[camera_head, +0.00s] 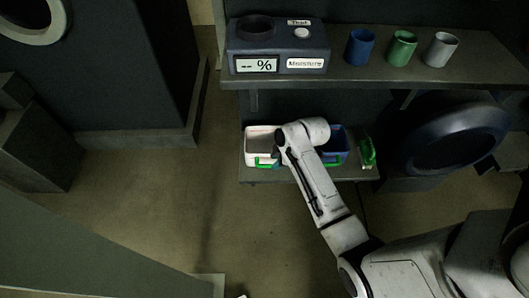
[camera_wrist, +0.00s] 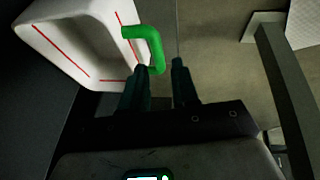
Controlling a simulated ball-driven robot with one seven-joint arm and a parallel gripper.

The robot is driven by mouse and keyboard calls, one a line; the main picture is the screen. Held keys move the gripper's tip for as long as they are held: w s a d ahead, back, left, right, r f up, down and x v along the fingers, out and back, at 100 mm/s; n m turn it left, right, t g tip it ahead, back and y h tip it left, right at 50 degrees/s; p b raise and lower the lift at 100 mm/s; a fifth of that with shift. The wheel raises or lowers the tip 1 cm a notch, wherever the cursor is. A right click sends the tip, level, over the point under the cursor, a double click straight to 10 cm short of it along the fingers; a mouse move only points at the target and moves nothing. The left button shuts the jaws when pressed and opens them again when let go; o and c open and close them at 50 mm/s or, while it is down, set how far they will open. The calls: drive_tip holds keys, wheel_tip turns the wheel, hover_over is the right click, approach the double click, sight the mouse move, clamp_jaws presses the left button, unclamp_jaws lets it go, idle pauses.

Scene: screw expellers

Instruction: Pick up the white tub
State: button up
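The white tub (camera_head: 259,135) sits at the left end of the lower shelf, with a green handle (camera_head: 264,162) on its front. In the wrist view the tub (camera_wrist: 58,48) fills the upper left, looks empty and has red lines inside. Its green handle (camera_wrist: 157,45) reaches toward my gripper (camera_wrist: 162,68). The two dark fingers are apart. The handle's lower end lies at the gap between the fingertips, close to the left finger; I cannot tell whether they touch. In the head view my wrist hides most of the gripper and the tub's right side.
A blue tub (camera_head: 338,142) stands right of the white one, partly behind my arm, with a green object (camera_head: 367,152) beside it. The upper shelf (camera_head: 480,62) above holds a moisture meter (camera_head: 278,50) and blue, green and grey cups. Open floor (camera_head: 200,215) lies to the left.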

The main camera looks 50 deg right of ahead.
sight(269, 165)
drive_tip(key=b+x, duration=0.3)
drive_tip(key=x, duration=0.4)
drive_tip(key=shift+w+f, duration=0.1)
drive_tip(key=shift+w, duration=0.15)
clamp_jaws()
